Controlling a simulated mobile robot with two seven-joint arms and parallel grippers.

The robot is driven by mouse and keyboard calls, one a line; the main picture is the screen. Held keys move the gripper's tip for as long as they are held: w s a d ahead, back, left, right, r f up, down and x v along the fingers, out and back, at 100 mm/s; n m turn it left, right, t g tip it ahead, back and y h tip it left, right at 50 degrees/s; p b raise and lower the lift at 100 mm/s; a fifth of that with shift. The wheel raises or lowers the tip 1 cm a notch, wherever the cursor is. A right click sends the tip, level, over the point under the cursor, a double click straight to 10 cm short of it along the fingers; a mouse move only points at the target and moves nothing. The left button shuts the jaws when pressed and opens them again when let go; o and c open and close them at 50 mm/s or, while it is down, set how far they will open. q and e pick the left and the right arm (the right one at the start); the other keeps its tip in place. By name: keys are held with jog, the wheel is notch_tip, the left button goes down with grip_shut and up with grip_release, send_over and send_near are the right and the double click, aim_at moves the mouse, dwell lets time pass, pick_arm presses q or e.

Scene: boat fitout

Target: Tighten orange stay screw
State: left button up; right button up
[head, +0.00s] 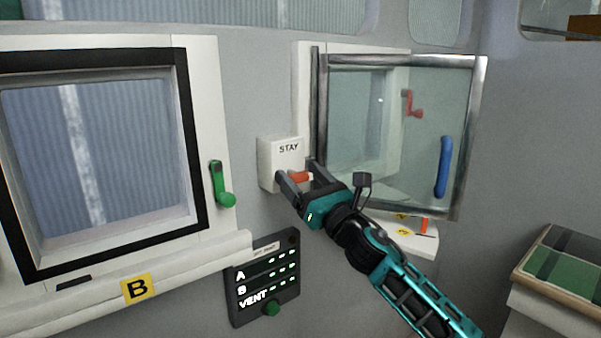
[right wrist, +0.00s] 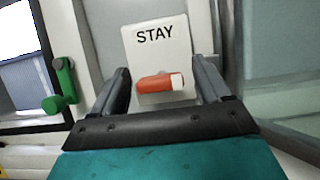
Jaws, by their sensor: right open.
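The orange stay screw (head: 299,177) sticks out of the white box marked STAY (head: 288,147) on the wall. In the right wrist view the screw (right wrist: 155,83) lies roughly level across the lower part of the STAY plate (right wrist: 158,40), with a pale tip at its right end. My right gripper (head: 301,174) is open, its two fingers on either side of the screw. I cannot tell whether any finger touches the box. My left gripper is not in view.
A glazed window sash with a metal frame (head: 472,130) and blue handle (head: 443,166) stands open right of the box. A closed window with a green handle (head: 222,184) is at left. A panel marked A, B, VENT (head: 265,283) hangs below.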

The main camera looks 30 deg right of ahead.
jog(key=shift+w+r, duration=0.1)
jog(key=shift+w, duration=0.25)
jog(key=c, duration=1)
jog(key=shift+o, duration=0.2)
